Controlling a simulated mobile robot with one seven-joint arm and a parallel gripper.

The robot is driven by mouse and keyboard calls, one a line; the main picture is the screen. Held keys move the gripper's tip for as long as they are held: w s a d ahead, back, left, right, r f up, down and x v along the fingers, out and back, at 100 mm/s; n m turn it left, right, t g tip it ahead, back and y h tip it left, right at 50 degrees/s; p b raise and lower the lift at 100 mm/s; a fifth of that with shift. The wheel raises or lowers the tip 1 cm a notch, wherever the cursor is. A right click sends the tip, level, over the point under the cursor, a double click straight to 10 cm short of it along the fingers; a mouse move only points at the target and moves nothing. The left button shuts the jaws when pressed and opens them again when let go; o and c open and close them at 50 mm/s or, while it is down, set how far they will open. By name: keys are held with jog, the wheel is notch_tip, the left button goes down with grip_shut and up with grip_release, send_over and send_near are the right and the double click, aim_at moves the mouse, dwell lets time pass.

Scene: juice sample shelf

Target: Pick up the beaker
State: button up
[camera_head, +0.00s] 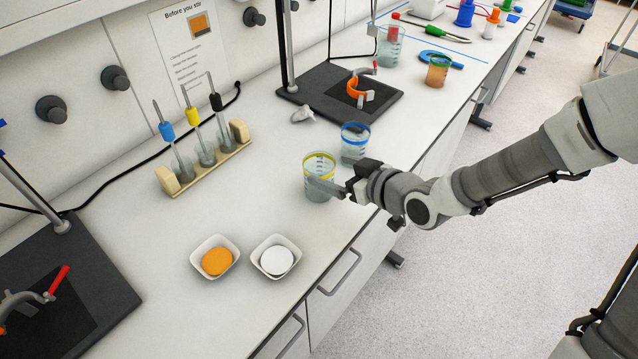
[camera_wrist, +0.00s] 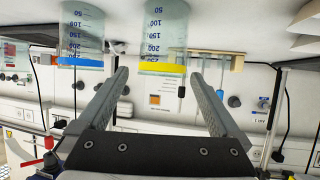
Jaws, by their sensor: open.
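A clear beaker with a yellow rim band (camera_head: 318,163) stands upright on the white bench. In the wrist view, which is upside down, this beaker (camera_wrist: 165,35) shows between and beyond my fingertips. My gripper (camera_head: 325,187) is open and level at the beaker's near side, with a finger across part of it in the head view. In the wrist view the gripper (camera_wrist: 158,75) has both fingers apart, with gaps to the beaker on each side. A blue-rimmed beaker (camera_head: 354,142) stands close behind; it is also left of the fingers in the wrist view (camera_wrist: 82,30).
A wooden rack (camera_head: 215,165) with tubes stands left. Two white dishes (camera_head: 200,268) (camera_head: 290,270) hold an orange and a white disc. The bench's front edge runs below my arm.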

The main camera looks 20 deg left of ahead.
aim_at(311, 162)
jog(key=b+x, duration=0.3)
jog(key=shift+a+f, duration=0.25)
jog(key=shift+a, duration=0.15)
jog(key=shift+w+a+f+b, duration=0.15)
jog(key=shift+w+a+b, duration=0.25)
jog(key=shift+a, duration=0.25)
grip_shut()
